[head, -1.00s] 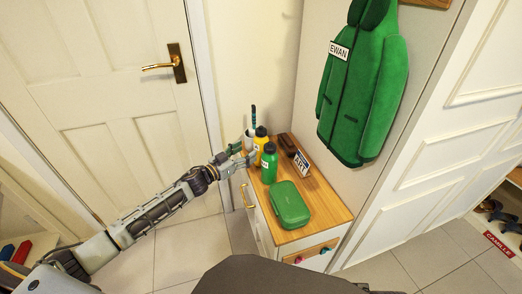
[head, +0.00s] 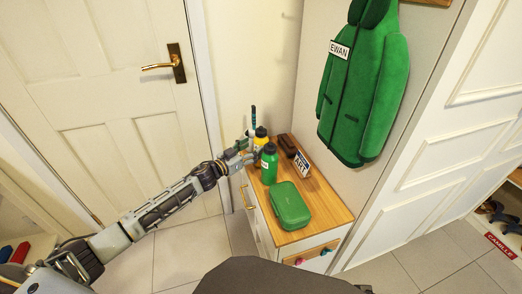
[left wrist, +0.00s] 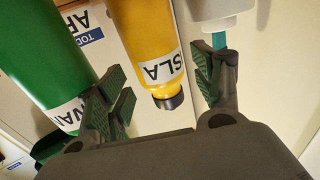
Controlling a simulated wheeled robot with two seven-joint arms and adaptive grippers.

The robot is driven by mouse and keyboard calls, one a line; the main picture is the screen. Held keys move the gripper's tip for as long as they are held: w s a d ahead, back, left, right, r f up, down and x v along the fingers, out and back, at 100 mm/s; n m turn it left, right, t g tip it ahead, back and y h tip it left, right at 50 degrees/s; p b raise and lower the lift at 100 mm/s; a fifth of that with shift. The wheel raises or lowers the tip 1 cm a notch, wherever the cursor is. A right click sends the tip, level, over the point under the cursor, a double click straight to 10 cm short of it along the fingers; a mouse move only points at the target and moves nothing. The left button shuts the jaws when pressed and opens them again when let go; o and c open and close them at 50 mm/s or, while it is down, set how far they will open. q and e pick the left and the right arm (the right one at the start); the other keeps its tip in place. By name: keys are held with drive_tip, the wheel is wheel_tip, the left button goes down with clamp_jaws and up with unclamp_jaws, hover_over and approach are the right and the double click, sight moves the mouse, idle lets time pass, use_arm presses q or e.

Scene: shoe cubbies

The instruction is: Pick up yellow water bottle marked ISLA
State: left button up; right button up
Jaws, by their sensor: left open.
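The yellow water bottle (head: 260,143) with a dark cap stands at the back of the wooden cabinet top. In the left wrist view the yellow bottle (left wrist: 147,32) shows upside down, its white label reading "ISLA". My left gripper (head: 249,151) is open at the bottle's left side in the head view. In the left wrist view its fingers (left wrist: 163,82) stand apart, with the bottle between them in the picture. I cannot tell whether either finger touches it. My right gripper is not in view.
A green bottle (head: 269,167) stands close in front, its label (left wrist: 69,114) partly hidden by a finger. A white cup (left wrist: 216,8) is close on the other side. A green jacket (head: 362,85) hangs above.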

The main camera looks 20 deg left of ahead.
sight(256, 146)
use_arm(q)
drive_tip(key=shift+w+d, duration=0.1)
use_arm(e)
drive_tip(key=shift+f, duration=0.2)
use_arm(q)
drive_tip(key=shift+w+d, duration=0.2)
drive_tip(key=shift+w, duration=0.2)
drive_tip(key=shift+w+d+f+b, duration=0.1)
drive_tip(key=shift+w+d+b, duration=0.25)
drive_tip(key=shift+w+b, duration=0.15)
drive_tip(key=shift+w+d, duration=0.1)
drive_tip(key=shift+w, duration=0.1)
drive_tip(key=shift+w+d+b, duration=0.3)
drive_tip(key=shift+w+d, duration=0.05)
drive_tip(key=shift+w, duration=0.15)
drive_tip(key=shift+w+d, duration=0.25)
drive_tip(key=shift+w, duration=0.25)
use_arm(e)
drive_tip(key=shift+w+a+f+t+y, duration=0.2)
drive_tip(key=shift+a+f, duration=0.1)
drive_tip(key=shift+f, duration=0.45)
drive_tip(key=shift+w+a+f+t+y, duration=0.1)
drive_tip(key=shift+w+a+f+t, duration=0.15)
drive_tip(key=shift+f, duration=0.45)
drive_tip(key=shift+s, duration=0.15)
use_arm(q)
drive_tip(key=c, duration=1.2)
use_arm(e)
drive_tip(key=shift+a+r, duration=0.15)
